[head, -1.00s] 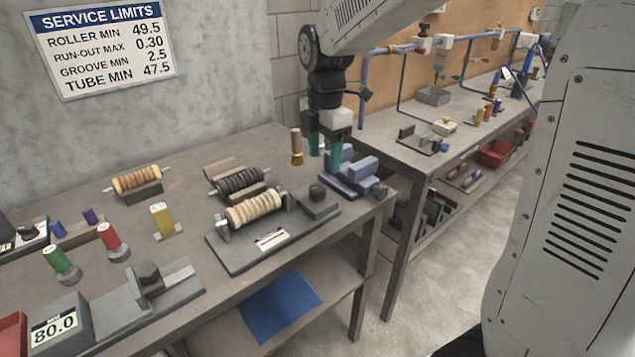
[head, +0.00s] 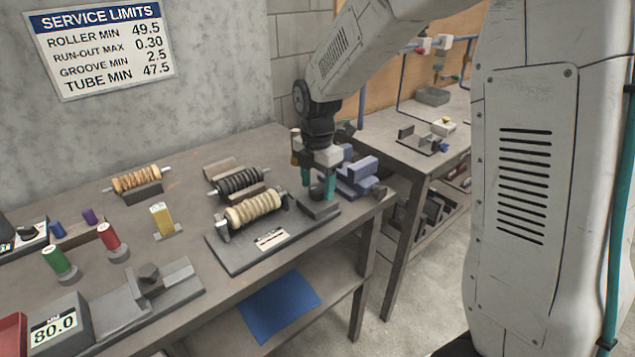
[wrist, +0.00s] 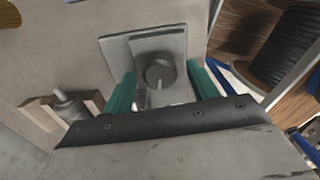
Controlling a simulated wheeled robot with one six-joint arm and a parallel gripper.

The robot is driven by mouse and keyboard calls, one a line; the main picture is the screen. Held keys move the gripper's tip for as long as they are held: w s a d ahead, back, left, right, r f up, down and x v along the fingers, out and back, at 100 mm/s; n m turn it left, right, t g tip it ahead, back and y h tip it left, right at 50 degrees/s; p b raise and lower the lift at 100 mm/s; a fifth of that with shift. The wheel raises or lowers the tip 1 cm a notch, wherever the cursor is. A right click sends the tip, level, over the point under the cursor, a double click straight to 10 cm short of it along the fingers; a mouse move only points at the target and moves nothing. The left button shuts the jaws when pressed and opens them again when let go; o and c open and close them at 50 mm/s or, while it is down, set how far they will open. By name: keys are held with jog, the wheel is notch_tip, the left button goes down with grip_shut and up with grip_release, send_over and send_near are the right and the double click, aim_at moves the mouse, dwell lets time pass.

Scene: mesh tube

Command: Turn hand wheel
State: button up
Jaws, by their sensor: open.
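The hand wheel (head: 317,191) looks like a small dark round knob on a grey block at the right end of the roller fixture plate (head: 232,258). In the wrist view the knob (wrist: 159,68) has a small upright pin or mark at its front. My gripper (head: 316,186) points down over this block with its green fingers apart. In the wrist view my gripper (wrist: 163,88) has one finger on each side of the knob, with gaps visible. I cannot tell how far the fingertips are above the block. A pale ribbed roller (head: 253,209) lies in the fixture beside it.
A blue-grey vice-like block (head: 362,170) stands close behind my gripper at the table's right end. A dark ribbed roller (head: 239,181) lies behind the fixture. A yellow block (head: 162,219) stands left of it. Bare table shows between the yellow block and the fixture.

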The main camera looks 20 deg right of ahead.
jog(key=c, duration=1)
jog(key=shift+m, duration=0.3)
